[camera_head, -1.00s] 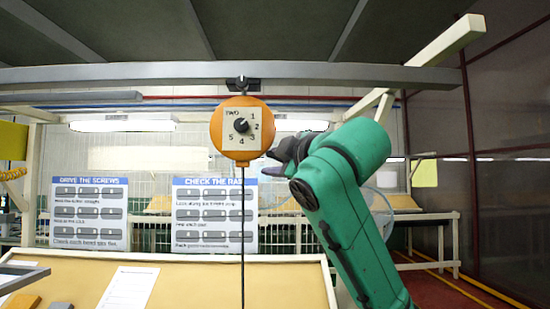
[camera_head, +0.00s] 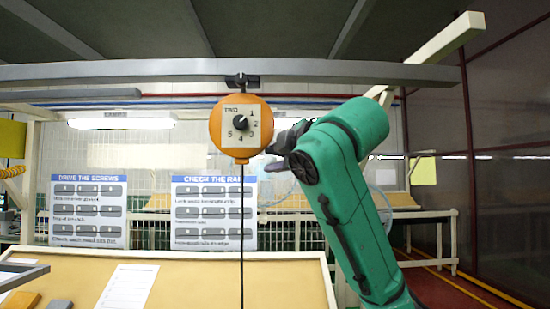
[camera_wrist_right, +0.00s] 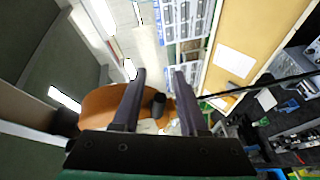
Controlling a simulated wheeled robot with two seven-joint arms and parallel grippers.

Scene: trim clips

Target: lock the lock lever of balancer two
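Balancer two (camera_head: 231,147) is a round orange housing marked TWO, hung from a grey overhead beam, with a numbered dial and black knob (camera_head: 240,122) on its face. A dark cord runs down from it. My right gripper (camera_head: 279,148) is at its right side, close to the housing. In the right wrist view the two fingers (camera_wrist_right: 160,98) are apart, with the orange housing (camera_wrist_right: 103,103) beyond them. A dark stub (camera_wrist_right: 158,104) appears in the gap; I cannot tell whether it is the lock lever or whether a finger touches it. My left gripper is out of view.
The grey beam (camera_head: 350,71) runs across above. A tan sloped board (camera_head: 200,280) with a paper sheet (camera_head: 128,288) lies below. Two instruction signs (camera_head: 88,212) stand behind. There is open room left of the balancer.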

